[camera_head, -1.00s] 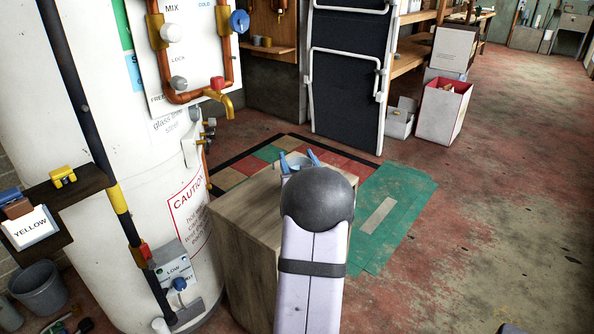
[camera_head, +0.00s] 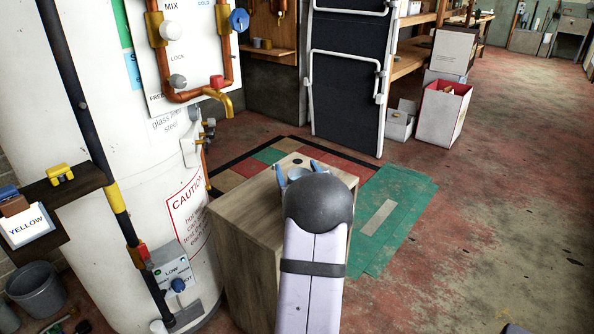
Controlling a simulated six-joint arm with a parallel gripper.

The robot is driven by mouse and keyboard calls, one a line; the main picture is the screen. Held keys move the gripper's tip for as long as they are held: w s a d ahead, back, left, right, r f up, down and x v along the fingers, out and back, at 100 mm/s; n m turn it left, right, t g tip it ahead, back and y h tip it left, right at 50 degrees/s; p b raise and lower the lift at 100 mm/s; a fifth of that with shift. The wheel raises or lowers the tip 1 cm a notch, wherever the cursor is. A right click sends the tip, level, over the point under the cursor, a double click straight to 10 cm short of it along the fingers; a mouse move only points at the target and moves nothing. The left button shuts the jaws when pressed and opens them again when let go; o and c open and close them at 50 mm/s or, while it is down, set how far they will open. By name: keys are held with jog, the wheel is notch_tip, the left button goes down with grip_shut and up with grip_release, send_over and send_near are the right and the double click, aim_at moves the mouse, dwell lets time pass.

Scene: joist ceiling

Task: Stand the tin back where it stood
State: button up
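My gripper (camera_head: 296,165) is over the top of a wooden cabinet (camera_head: 243,217), pointing away from the camera. Its two blue fingers stand apart. A small grey-blue rounded shape (camera_head: 299,174) shows between them; I cannot tell whether it is the tin or part of my gripper. A small dark round spot (camera_head: 298,161) shows on the cabinet top just beyond it. My dark wrist hides the near part of the cabinet top. I see no other clear tin on the cabinet.
A white tank (camera_head: 130,150) with pipes and a yellow tap (camera_head: 225,101) stands close on the left. A small dark shelf (camera_head: 70,188) juts out at far left. A folded black frame (camera_head: 347,80) stands behind. The floor (camera_head: 480,220) at right is clear.

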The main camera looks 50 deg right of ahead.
jog(key=shift+r, duration=0.25)
jog(key=p+v, duration=0.1)
jog(key=v, duration=1.1)
jog(key=shift+p, duration=0.35)
jog(key=shift+d, duration=0.1)
